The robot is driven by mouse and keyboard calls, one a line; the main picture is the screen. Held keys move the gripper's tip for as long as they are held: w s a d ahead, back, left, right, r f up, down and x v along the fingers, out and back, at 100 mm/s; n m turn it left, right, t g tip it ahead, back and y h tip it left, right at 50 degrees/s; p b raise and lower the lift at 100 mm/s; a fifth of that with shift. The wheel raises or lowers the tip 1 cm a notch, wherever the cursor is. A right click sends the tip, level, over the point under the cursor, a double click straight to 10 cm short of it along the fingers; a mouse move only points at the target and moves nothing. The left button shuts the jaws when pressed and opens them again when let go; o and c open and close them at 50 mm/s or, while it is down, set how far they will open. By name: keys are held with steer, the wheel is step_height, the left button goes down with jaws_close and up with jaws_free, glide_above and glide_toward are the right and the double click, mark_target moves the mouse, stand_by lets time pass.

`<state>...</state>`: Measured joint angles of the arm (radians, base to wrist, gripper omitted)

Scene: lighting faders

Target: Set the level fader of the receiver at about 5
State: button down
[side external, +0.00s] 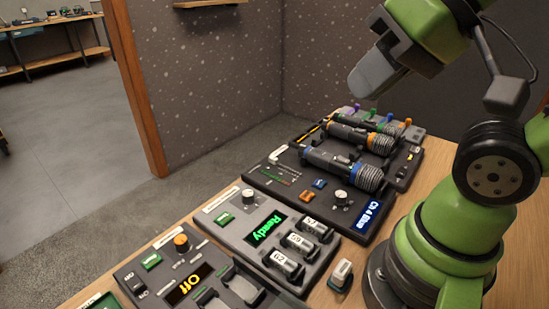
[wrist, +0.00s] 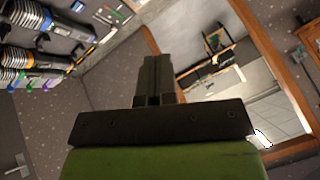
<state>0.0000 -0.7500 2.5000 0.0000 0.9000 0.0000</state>
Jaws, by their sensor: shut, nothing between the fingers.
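The receiver (side external: 330,208) appears to be the dark unit at the back of the bench with a blue "Ch.4 Blue" display (side external: 368,217). A microphone with a blue ring (side external: 345,168) lies across it. Its left end carries a small slider with scale marks (side external: 277,174); the numbers are too small to read. My gripper (side external: 362,86) is high above the back of the bench, shut and empty, touching nothing. In the wrist view its fingers (wrist: 155,78) are together, and part of the microphone unit shows at upper left.
A unit with a green "Ready" display (side external: 265,228) and several battery-like blocks stands in front. A unit reading "Off" (side external: 188,284) is nearer. A small white-topped block (side external: 341,273) stands on the wooden bench beside my base. Another microphone (side external: 362,136) lies behind. The air around my gripper is clear.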

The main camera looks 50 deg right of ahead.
steer(key=c, duration=1.3)
jaws_free()
steer(key=shift+w+r, duration=0.1)
steer(key=shift+w, duration=0.1)
steer(key=shift+o, duration=0.8)
steer(key=w+d+r+n+g, duration=0.1)
steer(key=w+d+g, duration=0.1)
steer(key=w, duration=0.6)
steer(key=shift+w+d+h, duration=0.25)
steer(key=shift+w+h, duration=0.05)
steer(key=shift+h, duration=0.1)
steer(key=n+g+h, duration=0.1)
steer(key=n+g, duration=0.2)
steer(key=g, duration=0.2)
glide_above(274, 158)
step_height(274, 158, down, 20)
steer(key=r, duration=0.1)
step_height(274, 158, down, 11)
steer(key=shift+r, duration=0.1)
steer(key=shift+c, duration=0.2)
